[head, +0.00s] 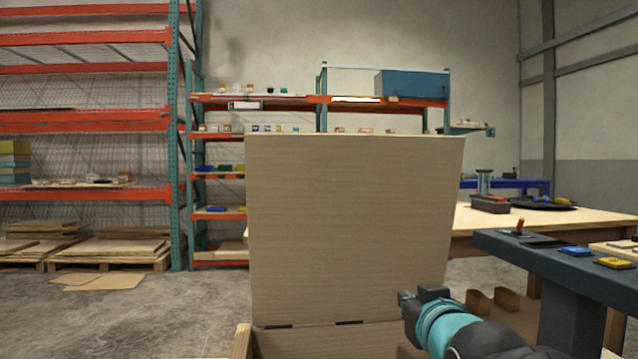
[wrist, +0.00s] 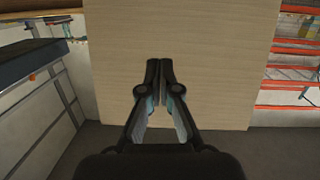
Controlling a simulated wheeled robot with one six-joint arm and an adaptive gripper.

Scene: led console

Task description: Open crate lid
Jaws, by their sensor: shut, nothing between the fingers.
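The crate lid (head: 352,230) is a pale wooden panel standing upright in the middle of the head view. Dark hinges show along its bottom edge, where it meets the crate (head: 241,343), mostly cut off by the frame's bottom. My gripper (wrist: 161,62) is shut and empty, its fingertips together in the wrist view. The lid (wrist: 190,40) fills the middle of that view behind the fingers; I cannot tell whether they touch it. In the head view my wrist is at the lid's lower right, with the fingertips not clearly visible.
A dark console (head: 560,262) with coloured buttons stands close on the right. A wooden table (head: 540,218) is behind it. Orange and teal shelving (head: 85,120) lines the back, with flat boards (head: 110,248) on pallets. The floor at left is open.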

